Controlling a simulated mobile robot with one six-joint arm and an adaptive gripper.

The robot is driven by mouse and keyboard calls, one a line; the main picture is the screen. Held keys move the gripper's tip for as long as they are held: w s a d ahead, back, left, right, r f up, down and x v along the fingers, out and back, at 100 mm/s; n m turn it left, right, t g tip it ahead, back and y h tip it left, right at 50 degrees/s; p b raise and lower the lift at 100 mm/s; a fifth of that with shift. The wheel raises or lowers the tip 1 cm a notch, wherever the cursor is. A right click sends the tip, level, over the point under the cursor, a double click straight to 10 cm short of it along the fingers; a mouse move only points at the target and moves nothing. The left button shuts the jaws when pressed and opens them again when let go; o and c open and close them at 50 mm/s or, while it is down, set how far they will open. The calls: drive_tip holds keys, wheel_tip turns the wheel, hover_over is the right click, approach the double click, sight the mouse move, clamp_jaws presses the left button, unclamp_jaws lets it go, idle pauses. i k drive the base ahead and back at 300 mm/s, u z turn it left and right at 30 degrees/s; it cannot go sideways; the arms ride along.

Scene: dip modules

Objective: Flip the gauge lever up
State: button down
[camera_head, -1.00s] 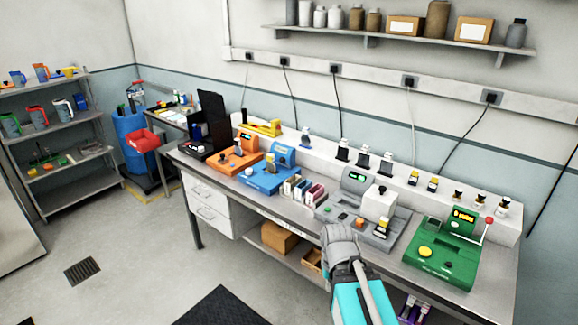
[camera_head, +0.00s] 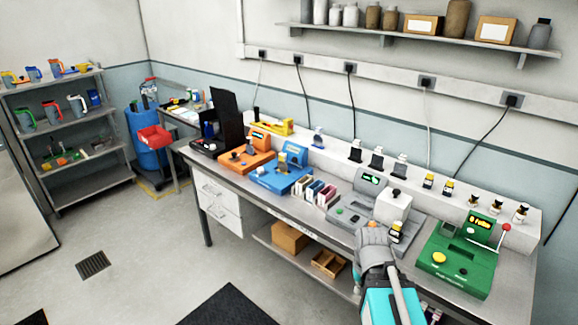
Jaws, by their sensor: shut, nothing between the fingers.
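The green module (camera_head: 462,262) stands at the right end of the bench, with a lit display, a yellow button and a thin lever at its right side. The red knob (camera_head: 507,227) of this lever points up. The grey module (camera_head: 352,216) left of it has a lit display and a white block (camera_head: 393,208) with a black knob. No readable label tells which module is the gauge. My gripper (camera_head: 374,236) is shut at the bench's front edge, in front of the grey module. It looks empty, and its fingertips are small and partly hidden by my arm.
Orange (camera_head: 248,160) and blue (camera_head: 280,178) modules stand left on the bench. A rack of small coloured pieces (camera_head: 315,192) lies between blue and grey. Small dark and yellow parts stand on the back ledge (camera_head: 465,190).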

sight(294, 160)
drive_tip(key=z, duration=0.05)
drive_tip(key=i, duration=1)
drive_tip(key=u, duration=0.05)
